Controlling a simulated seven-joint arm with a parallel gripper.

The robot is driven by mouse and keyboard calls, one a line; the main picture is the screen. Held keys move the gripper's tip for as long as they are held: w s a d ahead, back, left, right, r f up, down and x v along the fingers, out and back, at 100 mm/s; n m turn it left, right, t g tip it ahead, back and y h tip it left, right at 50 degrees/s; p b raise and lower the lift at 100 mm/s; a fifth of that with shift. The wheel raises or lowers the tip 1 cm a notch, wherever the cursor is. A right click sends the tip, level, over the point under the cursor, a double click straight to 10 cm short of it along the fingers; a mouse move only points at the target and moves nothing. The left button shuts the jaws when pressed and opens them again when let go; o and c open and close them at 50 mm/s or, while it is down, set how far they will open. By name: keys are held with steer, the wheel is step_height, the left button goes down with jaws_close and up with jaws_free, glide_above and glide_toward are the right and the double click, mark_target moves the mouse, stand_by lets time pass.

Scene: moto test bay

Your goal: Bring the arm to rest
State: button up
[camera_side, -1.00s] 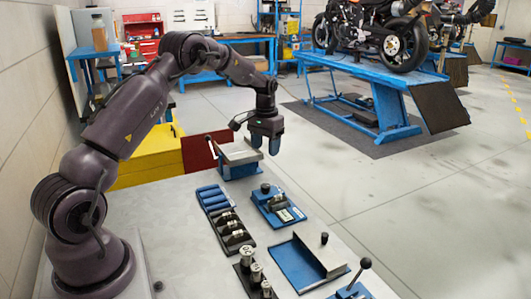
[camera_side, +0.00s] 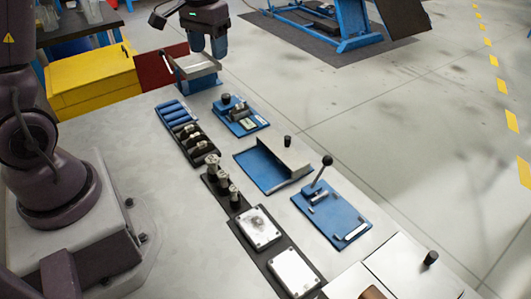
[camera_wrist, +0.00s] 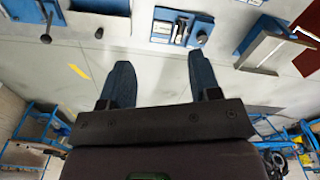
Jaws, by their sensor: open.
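My gripper (camera_side: 208,45) hangs pointing down at the far end of the grey work table (camera_side: 125,175), in the top middle of the side view. It is above and slightly right of a blue fixture with a metal tray (camera_side: 195,68). Its two blue fingers are spread with nothing between them, as the wrist view also shows for my gripper (camera_wrist: 161,80). In the wrist view the blue fixture with a black knob (camera_wrist: 180,27) lies beyond the fingertips, and the tray fixture is at the upper right. The upper part of my arm is out of the side view.
The table carries a blue-and-black rack (camera_side: 172,112), an angled blue plate (camera_side: 262,172), a lever fixture (camera_side: 342,218), upright metal cylinders (camera_side: 213,163) and two square plates. A yellow cabinet (camera_side: 92,75) stands behind the table. Open floor (camera_side: 420,120) lies right.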

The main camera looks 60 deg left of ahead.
steer(key=s+d+r+m+t, duration=0.2)
steer(key=s+d+r, duration=0.2)
steer(key=s+d, duration=0.3)
steer(key=s+d+r+m+t, duration=0.2)
steer(key=s+d+r+t, duration=0.1)
steer(key=s+d+r, duration=0.2)
steer(key=s+d, duration=0.2)
steer(key=s, duration=0.1)
steer(key=shift+s+d, duration=0.35)
